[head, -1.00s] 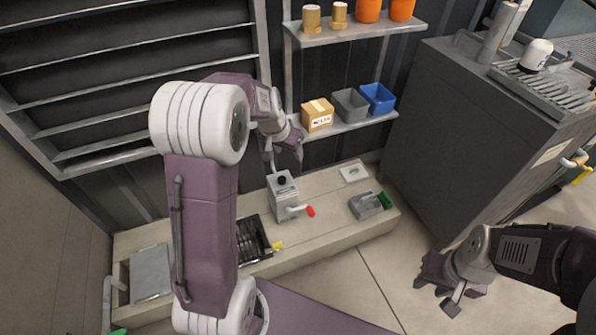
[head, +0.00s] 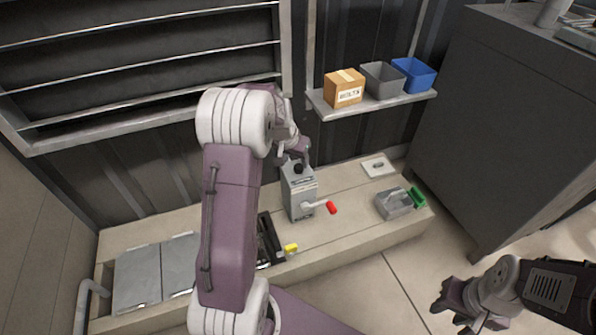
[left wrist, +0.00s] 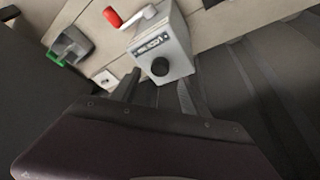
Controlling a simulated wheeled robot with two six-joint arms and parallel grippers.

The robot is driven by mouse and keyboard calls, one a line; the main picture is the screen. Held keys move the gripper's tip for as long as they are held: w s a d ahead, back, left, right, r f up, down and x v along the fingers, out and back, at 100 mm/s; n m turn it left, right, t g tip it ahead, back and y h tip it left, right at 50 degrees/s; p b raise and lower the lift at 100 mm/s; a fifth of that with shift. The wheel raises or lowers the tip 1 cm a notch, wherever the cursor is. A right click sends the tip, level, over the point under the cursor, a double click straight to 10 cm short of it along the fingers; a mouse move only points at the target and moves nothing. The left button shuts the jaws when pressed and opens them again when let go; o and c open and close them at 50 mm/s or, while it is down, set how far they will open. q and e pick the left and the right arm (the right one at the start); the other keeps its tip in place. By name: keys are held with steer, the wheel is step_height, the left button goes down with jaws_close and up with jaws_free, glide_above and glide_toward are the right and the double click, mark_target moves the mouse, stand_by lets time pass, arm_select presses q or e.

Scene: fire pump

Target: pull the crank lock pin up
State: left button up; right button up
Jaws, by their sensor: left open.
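A grey crank box (head: 300,197) stands on the beige bench, with a red-handled crank (head: 332,208) at its front. The black round knob of the lock pin (head: 298,168) sits on its top. The left wrist view shows the knob (left wrist: 160,67) and the labelled box (left wrist: 163,40) closely. My left gripper (head: 296,164) is open just above the box top. In the left wrist view its fingers (left wrist: 160,82) appear on either side of the knob, and I see no contact. My right gripper (head: 454,312) is open and empty over the floor at the lower right.
A grey block with a green handle (head: 395,204) and a white plate (head: 378,167) lie to the box's right. A yellow-handled black part (head: 270,240) is on its left. A shelf (head: 370,104) with a carton and bins hangs behind. A dark cabinet (head: 490,120) stands right.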

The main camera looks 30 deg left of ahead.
mark_target(298, 167)
arm_select(q)
steer(key=b+x, duration=0.2)
steer(key=x, duration=0.3)
steer(key=shift+w+f+b, duration=0.1)
steer(key=shift+f+b, duration=0.25)
steer(key=shift+b, duration=0.05)
arm_select(e)
step_height(298, 167, down, 4)
steer(key=shift+r, duration=0.1)
arm_select(q)
jaws_close()
stand_by(0.6)
